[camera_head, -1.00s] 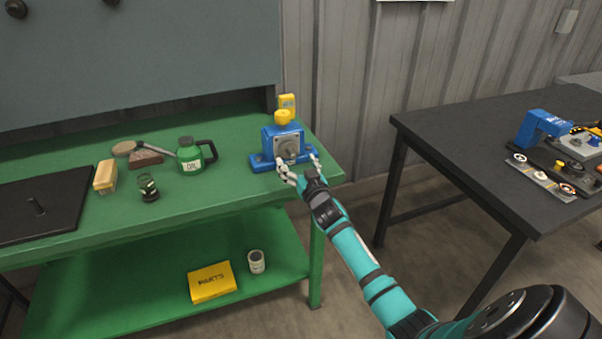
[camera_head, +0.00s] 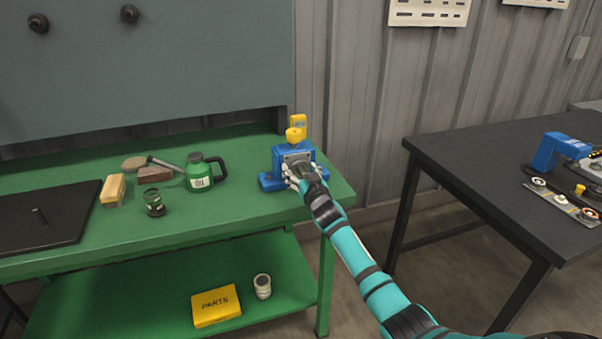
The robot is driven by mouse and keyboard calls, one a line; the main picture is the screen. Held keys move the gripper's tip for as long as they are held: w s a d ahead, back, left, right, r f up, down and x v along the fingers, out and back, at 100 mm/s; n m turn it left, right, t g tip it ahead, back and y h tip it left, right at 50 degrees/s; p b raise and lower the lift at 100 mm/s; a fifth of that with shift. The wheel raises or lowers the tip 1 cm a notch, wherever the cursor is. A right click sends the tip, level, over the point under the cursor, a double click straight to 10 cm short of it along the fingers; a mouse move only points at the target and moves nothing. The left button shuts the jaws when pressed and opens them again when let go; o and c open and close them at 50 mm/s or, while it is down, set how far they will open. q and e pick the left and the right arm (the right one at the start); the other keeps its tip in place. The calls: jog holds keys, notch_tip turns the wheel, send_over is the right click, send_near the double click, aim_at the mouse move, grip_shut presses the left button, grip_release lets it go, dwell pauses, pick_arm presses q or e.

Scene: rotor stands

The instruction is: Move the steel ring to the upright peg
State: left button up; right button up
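A blue stand (camera_head: 266,181) with a square grey face plate (camera_head: 297,158) sits at the right end of the green bench. A round grey part, likely the steel ring, was visible on this face earlier; it is now mostly hidden by my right gripper. My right gripper (camera_head: 304,170) is at the front of the stand, its pale fingers spread on either side of that spot. I cannot tell whether they touch the ring. My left gripper is not in view.
A yellow parts box (camera_head: 216,306) and a can (camera_head: 262,286) are on the lower shelf. A black table (camera_head: 480,143) stands right.

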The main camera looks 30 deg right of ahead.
aim_at(304, 175)
jog(key=c, duration=0.8)
jog(key=shift+r, duration=0.1)
jog(key=shift+s+p, duration=0.1)
jog(key=shift+p, duration=0.2)
jog(key=shift+p+v, duration=0.65)
jog(key=shift+v, duration=0.15)
jog(key=shift+p+v, duration=1.35)
jog(key=shift+v, duration=0.7)
jog(key=shift+p+v, duration=0.7)
jog(key=shift+v, duration=0.4)
jog(key=shift+s, duration=0.25)
